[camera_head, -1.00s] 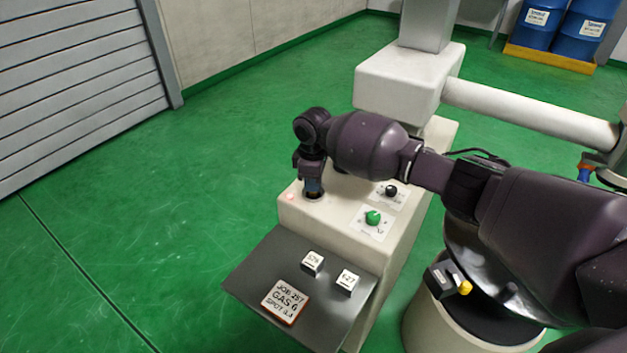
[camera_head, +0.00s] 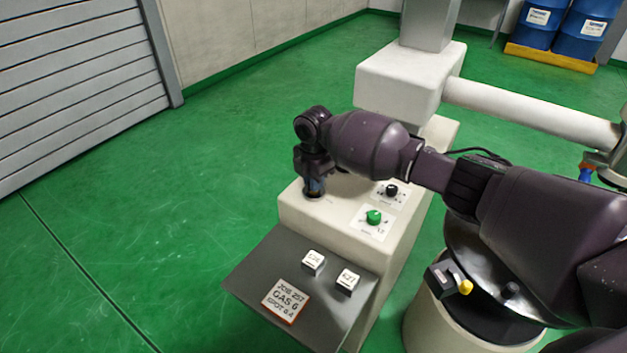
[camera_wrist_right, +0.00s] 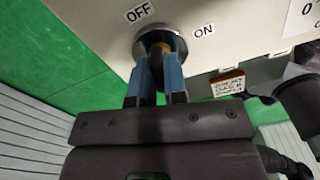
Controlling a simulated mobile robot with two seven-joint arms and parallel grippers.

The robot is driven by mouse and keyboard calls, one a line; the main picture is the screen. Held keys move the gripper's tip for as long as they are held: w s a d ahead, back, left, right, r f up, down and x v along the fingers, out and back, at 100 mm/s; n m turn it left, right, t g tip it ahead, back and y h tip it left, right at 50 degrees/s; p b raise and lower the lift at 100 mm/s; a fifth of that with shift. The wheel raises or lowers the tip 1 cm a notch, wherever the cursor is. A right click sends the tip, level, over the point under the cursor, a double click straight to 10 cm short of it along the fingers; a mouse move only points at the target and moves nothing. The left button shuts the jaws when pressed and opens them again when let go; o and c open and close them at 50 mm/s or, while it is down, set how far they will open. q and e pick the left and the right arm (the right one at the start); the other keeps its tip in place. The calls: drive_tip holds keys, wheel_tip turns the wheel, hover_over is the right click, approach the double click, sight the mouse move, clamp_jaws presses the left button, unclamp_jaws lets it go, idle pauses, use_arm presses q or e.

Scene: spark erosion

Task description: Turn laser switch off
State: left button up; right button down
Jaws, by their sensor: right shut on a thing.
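The laser switch is a round rotary switch on top of the cream console (camera_head: 290,218). In the right wrist view its dark collar (camera_wrist_right: 150,36) shows, with the OFF label (camera_wrist_right: 140,12) to its upper left and the ON label (camera_wrist_right: 204,30) to its right. My right gripper (camera_head: 315,188) points down onto the switch. In the wrist view the blue fingers of my right gripper (camera_wrist_right: 157,60) are shut on the knob, with a bit of brass showing between them. The fingers hide most of the knob, so its pointer direction is unclear. My left gripper is out of view.
A green knob (camera_head: 374,217) and a black knob (camera_head: 391,190) sit on the same console. A grey shelf (camera_head: 260,265) in front holds two small white blocks and a job sign (camera_head: 285,301). A white machine arm (camera_head: 530,108) extends right. Green floor is clear at left.

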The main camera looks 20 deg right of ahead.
drive_tip(key=shift+n, duration=1.2)
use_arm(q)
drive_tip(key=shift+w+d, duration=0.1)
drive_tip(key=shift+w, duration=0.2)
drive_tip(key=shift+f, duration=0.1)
use_arm(e)
drive_tip(key=shift+n, duration=0.4)
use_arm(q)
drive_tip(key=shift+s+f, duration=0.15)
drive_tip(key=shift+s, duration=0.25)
use_arm(e)
drive_tip(key=c, duration=1.2)
unclamp_jaws()
drive_tip(key=shift+o, duration=0.2)
drive_tip(key=shift+r, duration=0.25)
wheel_tip(320, 180, up, 4)
drive_tip(key=shift+f, duration=0.1)
wheel_tip(320, 180, up, 5)
drive_tip(key=shift+r+p, duration=0.15)
drive_tip(key=shift+p, duration=0.45)
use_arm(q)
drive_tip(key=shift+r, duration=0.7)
use_arm(e)
drive_tip(key=shift+r, duration=0.65)
